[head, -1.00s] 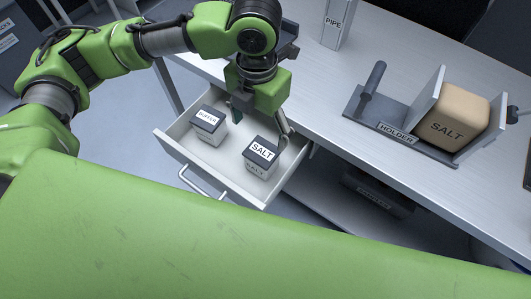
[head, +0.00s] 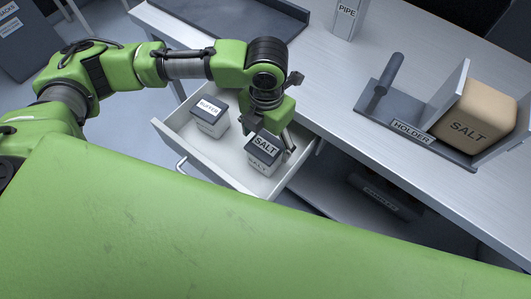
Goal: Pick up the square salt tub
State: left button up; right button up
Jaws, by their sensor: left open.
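The square salt tub (head: 263,160), pale with a dark lid and SALT labels, stands in the open drawer at its right part. My left gripper (head: 270,140) is over the tub, pointing down and open. One finger shows close to the tub's right side. The other finger is mostly hidden, and I cannot tell whether either touches the tub. My right gripper is not in view.
A similar tub labelled BUFFER (head: 210,121) stands left in the white drawer (head: 224,171). On the bench above are a holder (head: 411,133) with a tan SALT block (head: 472,124), an upright handle, and a PIPE box (head: 346,17).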

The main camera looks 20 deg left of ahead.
aim_at(266, 148)
pick_arm(q)
notch_tip(266, 148, down, 5)
jog(key=shift+a+r, duration=0.1)
jog(key=shift+r, duration=0.05)
jog(key=c, duration=1.4)
jog(key=shift+c, duration=0.2)
jog(key=shift+r, duration=0.2)
